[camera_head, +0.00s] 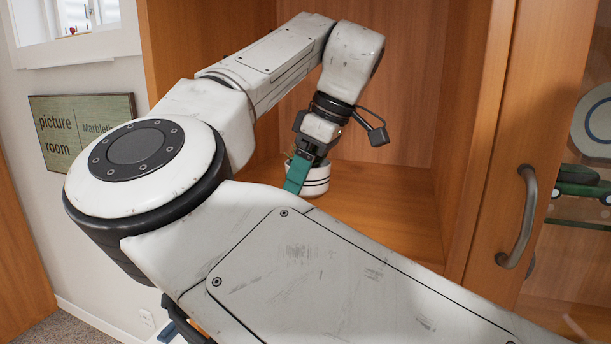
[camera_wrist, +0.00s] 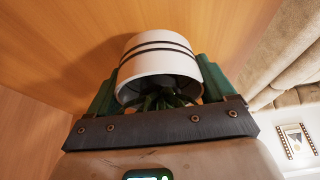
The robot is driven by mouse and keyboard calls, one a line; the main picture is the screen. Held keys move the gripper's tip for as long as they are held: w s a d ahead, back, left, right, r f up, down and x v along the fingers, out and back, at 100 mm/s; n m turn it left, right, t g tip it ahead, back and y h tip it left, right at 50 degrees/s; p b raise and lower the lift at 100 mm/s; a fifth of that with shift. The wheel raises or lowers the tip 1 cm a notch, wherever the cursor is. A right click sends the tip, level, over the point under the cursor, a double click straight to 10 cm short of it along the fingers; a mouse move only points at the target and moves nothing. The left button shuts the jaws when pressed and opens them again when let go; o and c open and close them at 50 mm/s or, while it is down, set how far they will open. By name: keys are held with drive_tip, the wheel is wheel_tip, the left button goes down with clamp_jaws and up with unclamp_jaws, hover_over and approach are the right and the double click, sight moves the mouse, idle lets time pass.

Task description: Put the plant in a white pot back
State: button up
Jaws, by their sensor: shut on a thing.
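The plant's white pot (camera_head: 318,179) has thin dark stripes and is inside a wooden cabinet in the head view, close to the shelf board. I cannot tell whether it touches the board. My gripper (camera_head: 299,177) comes down to it from above, with a green finger in front of the pot. In the wrist view, the pot (camera_wrist: 158,56) is between the two green fingers of my gripper (camera_wrist: 158,82), shut on it. The green leaves (camera_wrist: 162,100) show at the pot's opening, facing the wrist camera; the rest of the plant is hidden.
The cabinet shelf (camera_head: 385,205) looks bare to the right of the pot. A wooden door with a grey handle (camera_head: 518,217) stands at the right, with a green toy car (camera_head: 580,187) behind glass. A picture room sign (camera_head: 80,125) hangs on the left wall.

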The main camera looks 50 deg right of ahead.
drive_tip(key=shift+f, duration=0.5)
drive_tip(key=shift+f, duration=0.15)
drive_tip(key=o, duration=1.1)
drive_tip(key=b+v, duration=0.1)
drive_tip(key=v, duration=1.1)
drive_tip(key=shift+b, duration=0.3)
